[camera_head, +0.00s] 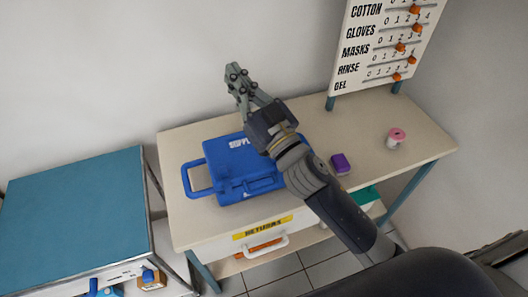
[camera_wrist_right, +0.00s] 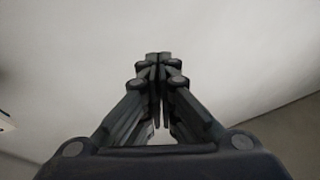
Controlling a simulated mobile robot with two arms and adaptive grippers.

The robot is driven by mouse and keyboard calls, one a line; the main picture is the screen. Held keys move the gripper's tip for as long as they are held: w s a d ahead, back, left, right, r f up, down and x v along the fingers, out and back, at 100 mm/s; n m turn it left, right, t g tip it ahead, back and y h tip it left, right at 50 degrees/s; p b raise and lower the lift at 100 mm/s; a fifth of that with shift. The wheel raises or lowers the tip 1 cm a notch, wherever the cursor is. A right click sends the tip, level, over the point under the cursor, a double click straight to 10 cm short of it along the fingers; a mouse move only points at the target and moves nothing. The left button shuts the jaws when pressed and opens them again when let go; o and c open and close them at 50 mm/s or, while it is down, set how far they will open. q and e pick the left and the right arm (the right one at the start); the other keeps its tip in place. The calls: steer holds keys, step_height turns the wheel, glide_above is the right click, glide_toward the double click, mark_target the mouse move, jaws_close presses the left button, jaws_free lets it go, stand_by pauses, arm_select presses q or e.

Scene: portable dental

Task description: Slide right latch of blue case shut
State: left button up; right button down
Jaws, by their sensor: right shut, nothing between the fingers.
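The blue case (camera_head: 226,170) lies closed on the beige table, with its handle (camera_head: 194,179) to the left. My right arm passes in front of the case's right side, so the right latch cannot be made out. My right gripper (camera_head: 234,70) is above and behind the case, in front of the wall. It points up and away from the case and touches nothing. In the right wrist view its fingers (camera_wrist_right: 158,58) are together and empty, with only wall beyond them. My left gripper is not in view.
The table (camera_head: 300,222) also holds a purple box (camera_head: 340,163) and a pink-lidded jar (camera_head: 396,138) to the right. A label board (camera_head: 378,50) with orange sliders stands at the back right. A teal-topped cabinet (camera_head: 75,205) stands left. A drawer (camera_head: 262,240) sits below the table's front edge.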

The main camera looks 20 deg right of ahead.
steer(key=s+a+r+n+g+y, duration=0.2)
steer(key=s+a+n+g+y, duration=0.1)
steer(key=a+n+g+y, duration=0.45)
steer(key=s+a+r+n+g+y, duration=0.3)
steer(key=a+n+g+y, duration=0.3)
steer(key=n, duration=0.2)
step_height(320, 180, down, 5)
steer(key=s+a+n+g+h, duration=0.2)
steer(key=n+g+h, duration=0.15)
steer(key=g, duration=0.25)
steer(key=w+d+f+m+g+h, duration=0.1)
steer(key=w+d+f+m+h, duration=0.1)
steer(key=d+f+h, duration=0.4)
steer(key=w+d+f+m+h, duration=0.2)
steer(key=d+f+h, duration=0.4)
steer(key=d, duration=0.7)
steer(key=shift+w+d+g+h, duration=0.35)
steer(key=shift+w+h, duration=0.05)
steer(key=shift+h, duration=0.3)
